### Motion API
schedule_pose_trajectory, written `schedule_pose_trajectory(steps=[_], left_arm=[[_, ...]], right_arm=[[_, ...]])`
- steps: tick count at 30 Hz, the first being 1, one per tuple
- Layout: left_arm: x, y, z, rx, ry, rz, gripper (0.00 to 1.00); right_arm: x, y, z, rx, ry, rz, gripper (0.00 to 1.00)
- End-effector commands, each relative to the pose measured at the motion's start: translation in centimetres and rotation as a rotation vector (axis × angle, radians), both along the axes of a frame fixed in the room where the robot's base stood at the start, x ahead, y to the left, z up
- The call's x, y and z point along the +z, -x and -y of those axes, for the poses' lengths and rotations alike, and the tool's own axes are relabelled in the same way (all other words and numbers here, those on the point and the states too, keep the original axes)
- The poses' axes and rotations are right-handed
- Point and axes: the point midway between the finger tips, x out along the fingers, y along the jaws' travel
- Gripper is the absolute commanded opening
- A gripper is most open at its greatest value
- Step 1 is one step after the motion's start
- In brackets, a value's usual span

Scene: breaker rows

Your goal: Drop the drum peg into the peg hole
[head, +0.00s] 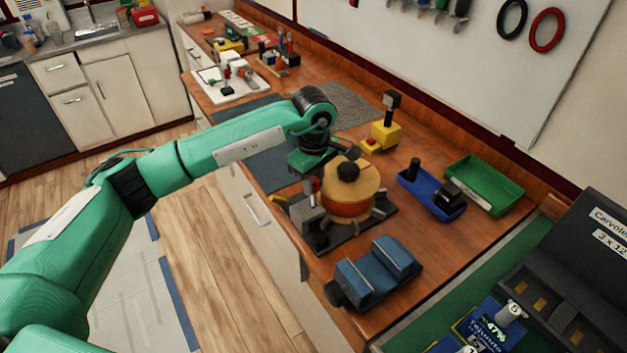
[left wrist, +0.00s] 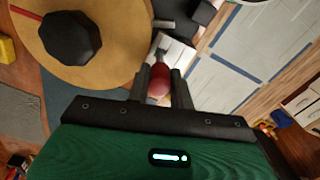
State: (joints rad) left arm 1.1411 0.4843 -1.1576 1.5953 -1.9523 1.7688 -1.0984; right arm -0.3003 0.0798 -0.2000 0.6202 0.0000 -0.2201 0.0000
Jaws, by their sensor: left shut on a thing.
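My left gripper (head: 314,178) points down beside the drum (head: 352,203), a tan-topped orange cylinder with a black knob. It is shut on the drum peg, whose red head shows in the head view (head: 315,185) and, between the two fingers, in the left wrist view (left wrist: 159,84). A short grey part of the peg extends past the red head there. A grey block (head: 306,204) stands close under the gripper at the drum's left side. I cannot make out the peg hole, nor whether the peg touches the block. My right gripper is not in view.
A blue vice-like block (head: 372,275) sits at the front of the wooden bench. A blue tray (head: 417,192) with black parts and an empty green tray (head: 487,180) lie to the right. A yellow device (head: 385,132) stands behind the drum.

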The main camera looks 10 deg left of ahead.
Motion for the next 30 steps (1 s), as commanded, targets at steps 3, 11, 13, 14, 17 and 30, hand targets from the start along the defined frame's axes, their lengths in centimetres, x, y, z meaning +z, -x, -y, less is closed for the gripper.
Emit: schedule_pose_trajectory(steps=[3, 11, 13, 14, 17, 30], left_arm=[[-0.4, 0.0, 0.0, 0.000, 0.000, 0.000, 0.00], [-1.1, 0.0, 0.0, 0.000, 0.000, 0.000, 0.00], [-1.1, 0.0, 0.0, 0.000, 0.000, 0.000, 0.00], [-1.1, 0.0, 0.0, 0.000, 0.000, 0.000, 0.00], [-1.0, 0.0, 0.0, 0.000, 0.000, -0.001, 0.00], [0.4, 0.0, 0.0, 0.000, 0.000, 0.000, 0.00]], right_arm=[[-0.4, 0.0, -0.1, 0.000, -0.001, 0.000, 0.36], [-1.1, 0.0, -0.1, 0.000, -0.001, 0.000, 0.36], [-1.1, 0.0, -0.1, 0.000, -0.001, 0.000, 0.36], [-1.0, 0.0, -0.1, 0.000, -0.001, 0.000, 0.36], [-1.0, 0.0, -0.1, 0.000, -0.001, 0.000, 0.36], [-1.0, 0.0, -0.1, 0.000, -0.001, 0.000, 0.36]])
